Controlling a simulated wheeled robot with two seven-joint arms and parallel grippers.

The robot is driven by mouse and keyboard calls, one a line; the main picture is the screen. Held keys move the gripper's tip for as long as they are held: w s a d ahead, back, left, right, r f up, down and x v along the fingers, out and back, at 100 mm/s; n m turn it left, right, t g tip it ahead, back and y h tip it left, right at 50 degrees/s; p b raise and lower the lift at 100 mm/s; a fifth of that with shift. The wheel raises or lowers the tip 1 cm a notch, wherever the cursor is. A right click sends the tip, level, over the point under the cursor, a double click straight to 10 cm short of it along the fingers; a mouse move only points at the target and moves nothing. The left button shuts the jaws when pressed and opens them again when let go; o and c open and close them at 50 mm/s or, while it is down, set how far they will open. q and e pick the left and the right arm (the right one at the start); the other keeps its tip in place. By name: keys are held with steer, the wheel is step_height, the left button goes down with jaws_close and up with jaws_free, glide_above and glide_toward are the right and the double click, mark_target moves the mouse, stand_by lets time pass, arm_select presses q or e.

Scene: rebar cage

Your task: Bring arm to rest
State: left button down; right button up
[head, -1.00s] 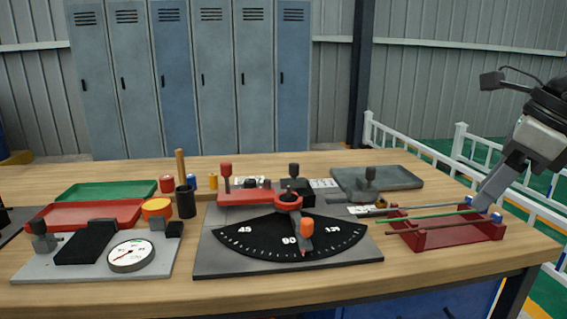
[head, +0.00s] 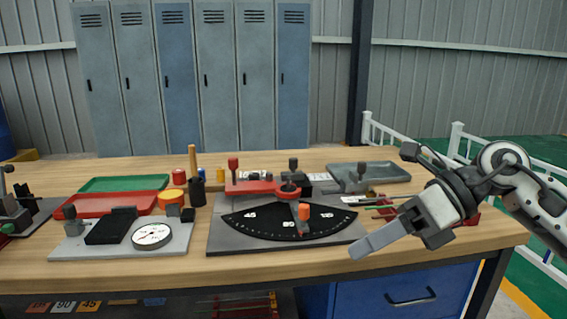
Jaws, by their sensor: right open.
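My right gripper (head: 388,238) is in front of the right part of the workbench (head: 110,268), its fingers pointing left and down. It is open and holds nothing that I can see. The arm hides most of the dark red rod rack (head: 466,217); only bits of it and of thin rods show around the gripper. The bending plate with the black angle scale (head: 262,224) lies just left of the fingertips, apart from them as far as I can tell. Its orange-tipped lever (head: 304,212) points toward the front. My left gripper does not show.
A dial gauge (head: 152,235) on a grey plate, a red tray (head: 110,204) and a green tray (head: 125,184) are at the left. A grey tray (head: 370,172) is at the back right. A blue drawer (head: 405,296) is under the bench. White railings (head: 490,154) stand behind at right.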

steer(key=s+a+r+m+t+y+p, duration=0.25)
steer(key=a+m+t+y, duration=0.25)
steer(key=a+m+y, duration=0.5)
steer(key=d+f+m+t+h+p, duration=0.1)
steer(key=d+f+m+t+h, duration=0.3)
steer(key=m, duration=0.5)
steer(key=w+d+f+m+t+h+p, duration=0.1)
steer(key=d+f+m+t+h, duration=0.1)
steer(key=f+m+t+h, duration=0.55)
steer(key=d+f+m+t+h+p, duration=0.1)
steer(key=d+f+m+t+h, duration=0.2)
steer(key=m, duration=0.8)
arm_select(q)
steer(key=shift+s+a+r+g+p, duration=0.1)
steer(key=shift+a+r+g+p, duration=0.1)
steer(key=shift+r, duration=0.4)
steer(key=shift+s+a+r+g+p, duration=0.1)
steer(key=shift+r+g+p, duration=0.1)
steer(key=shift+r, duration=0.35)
arm_select(e)
steer(key=s+d+f+m+g+h, duration=0.3)
steer(key=s+f+m+g, duration=0.4)
steer(key=s+f, duration=0.5)
step_height(320, 180, down, 3)
steer(key=shift+r+g, duration=0.1)
steer(key=shift+g, duration=0.65)
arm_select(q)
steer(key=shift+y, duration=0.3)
arm_select(e)
steer(key=shift+s, duration=0.1)
